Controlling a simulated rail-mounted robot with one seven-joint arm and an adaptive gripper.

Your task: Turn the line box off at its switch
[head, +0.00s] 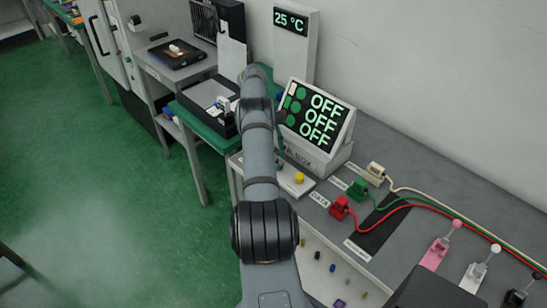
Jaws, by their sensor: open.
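A white box with a sloped black display (316,117) stands on the grey bench. Its display shows OFF in three rows, with green round marks at the left. The lettering on its front is partly covered by my arm; only "A BOX" reads, so I cannot tell if it is the line box. My arm rises through the middle of the view, just left of this box, and covers its left side. My gripper is hidden behind the arm. A yellow round button (298,178) sits on a pale plate in front of the box. No switch marked for the line box can be made out.
Red (339,208), green (357,188) and beige (375,173) plugs with cables sit right of the box. Pink (435,253), white (473,276) and black (515,298) lever fixtures stand farther right. A black tray (205,112) lies left. A 25 °C panel (293,45) stands behind.

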